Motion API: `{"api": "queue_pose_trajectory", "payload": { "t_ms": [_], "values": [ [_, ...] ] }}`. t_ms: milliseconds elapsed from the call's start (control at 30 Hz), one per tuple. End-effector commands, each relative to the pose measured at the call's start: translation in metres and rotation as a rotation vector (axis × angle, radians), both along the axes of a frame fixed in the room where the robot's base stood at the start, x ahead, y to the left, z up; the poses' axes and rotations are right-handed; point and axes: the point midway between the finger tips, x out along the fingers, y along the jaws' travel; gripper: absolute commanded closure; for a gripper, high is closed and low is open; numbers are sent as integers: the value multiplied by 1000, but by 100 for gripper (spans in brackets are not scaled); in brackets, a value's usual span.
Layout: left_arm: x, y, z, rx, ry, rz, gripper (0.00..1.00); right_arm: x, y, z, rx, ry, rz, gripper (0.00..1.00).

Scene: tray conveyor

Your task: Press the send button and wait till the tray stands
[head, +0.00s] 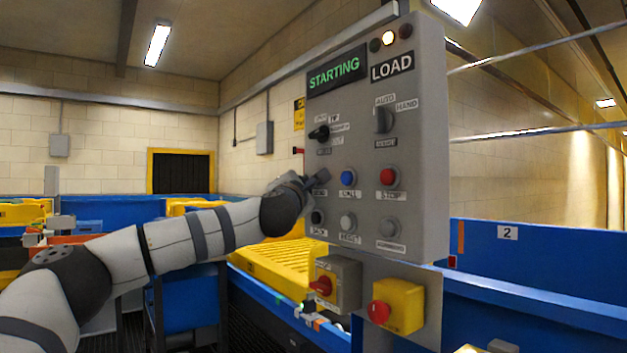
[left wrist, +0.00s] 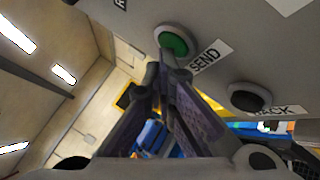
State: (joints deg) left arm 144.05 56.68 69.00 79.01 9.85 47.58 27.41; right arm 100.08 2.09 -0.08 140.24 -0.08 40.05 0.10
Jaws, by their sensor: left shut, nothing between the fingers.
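The grey control panel (head: 433,160) stands in front of me, its display (head: 336,71) reading STARTING in green. The green send button (left wrist: 174,42) shows in the left wrist view beside its SEND label (left wrist: 205,57). My left gripper (head: 318,181) is shut and empty, at the panel's left column of buttons, and hides the send button in the head view. In the left wrist view its fingertips (left wrist: 166,62) overlap the button's lower edge; I cannot tell whether they press it. A yellow ribbed tray-like thing (head: 290,262) lies on the blue conveyor behind the panel.
Near the gripper are a blue button (head: 348,177), a red stop button (head: 389,177) and a black BACK button (left wrist: 246,97). One lamp (head: 389,38) glows on top. A red-handled switch (head: 322,286) and a red mushroom button (head: 379,312) sit below. Blue conveyor walls (head: 540,256) stand right.

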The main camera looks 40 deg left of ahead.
Motion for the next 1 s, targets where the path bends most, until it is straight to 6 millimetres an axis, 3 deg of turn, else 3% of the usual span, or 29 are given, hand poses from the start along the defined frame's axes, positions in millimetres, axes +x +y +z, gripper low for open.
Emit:
{"api": "queue_pose_trajectory", "payload": {
  "t_ms": [333, 667, 1000],
  "values": [
    [-17, 4, 3, 1, -4, 0, 100, 8, 0, 8, 0, -27, 0, 60],
    [-19, 5, 1, 0, 0, -1, 100, 8, 0, 9, 0, -28, 0, 60],
    [-53, 14, 7, 0, -9, 0, 100, 26, 0, 27, 0, -89, 1, 60]
  ]
}}
